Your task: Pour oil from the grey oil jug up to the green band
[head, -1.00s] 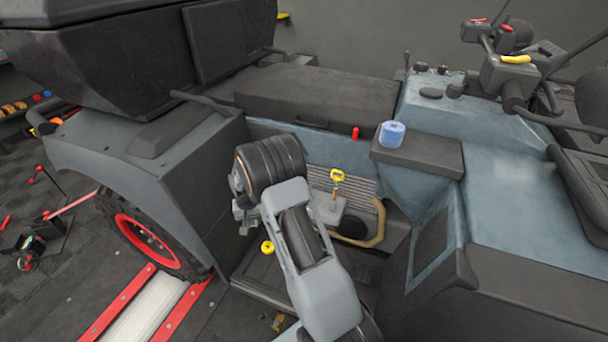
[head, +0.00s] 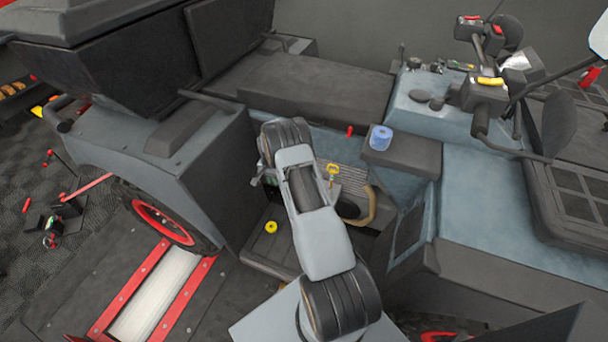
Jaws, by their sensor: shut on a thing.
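I cannot make out the grey oil jug in the head view. My arm reaches toward the open bay in the side of the vehicle, and its wrist covers part of that bay. My gripper's fingers are hidden behind my arm, so what they hold does not show. A yellow-handled stick (head: 332,170) stands in the bay, just right of my wrist. A yellow ring-shaped cap (head: 271,227) lies on the dark footboard (head: 262,252), left of my arm. I cannot make out a green band or an oil level.
A tan curved pipe (head: 365,207) borders the bay's right side. The dark fender (head: 165,135) and red-rimmed wheel (head: 160,222) are at left.

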